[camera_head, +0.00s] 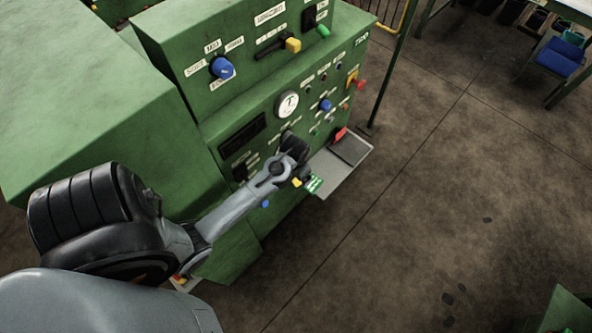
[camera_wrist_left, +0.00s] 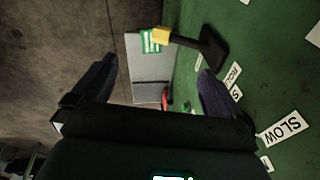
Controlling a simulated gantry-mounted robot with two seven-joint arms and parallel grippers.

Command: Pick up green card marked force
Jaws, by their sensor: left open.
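A small green card (camera_head: 315,184) with white markings lies at the near end of a grey shelf (camera_head: 345,175) on the front of the green machine. It also shows in the left wrist view (camera_wrist_left: 151,41), beside a yellow-tipped lever; its lettering is too small to read. My left gripper (camera_wrist_left: 158,68) is open and empty, its two dark fingers spread above the shelf and apart from the card. In the head view my left arm reaches to the machine front, and its dark wrist end hides the fingertips. My right gripper is in neither view.
The black lever with a yellow knob (camera_wrist_left: 161,35) sticks out from the green panel (camera_wrist_left: 270,60) close to the card. A dark plate (camera_head: 350,149) and a red item (camera_head: 340,134) are at the shelf's far end. The brown floor (camera_head: 450,180) right of the machine is mostly clear.

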